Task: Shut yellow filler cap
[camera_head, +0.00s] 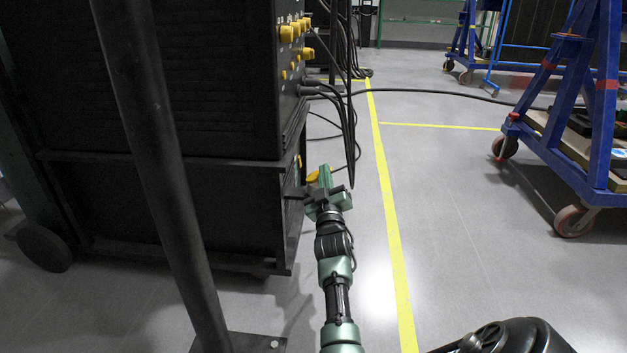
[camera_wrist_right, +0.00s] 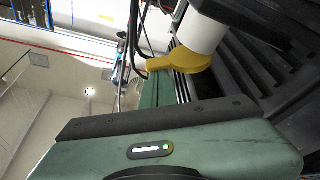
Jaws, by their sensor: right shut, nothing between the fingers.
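The yellow filler cap (camera_head: 313,176) shows small at the lower right side of the black machine (camera_head: 200,75), just behind my right gripper. In the right wrist view the cap (camera_wrist_right: 180,62) is a yellow disc with a tab, beside a white cylinder (camera_wrist_right: 203,32). I cannot tell how far the cap is open. My right gripper (camera_head: 318,190) is shut and empty, close to the cap; whether it touches it is unclear. My left gripper is out of view.
Several yellow knobs (camera_head: 291,33) and black cables (camera_head: 345,120) are on the machine's right side, cables hanging near my gripper. A dark post (camera_head: 165,170) stands in front. A blue wheeled frame (camera_head: 585,110) is at right. The floor between is clear, with a yellow line (camera_head: 388,205).

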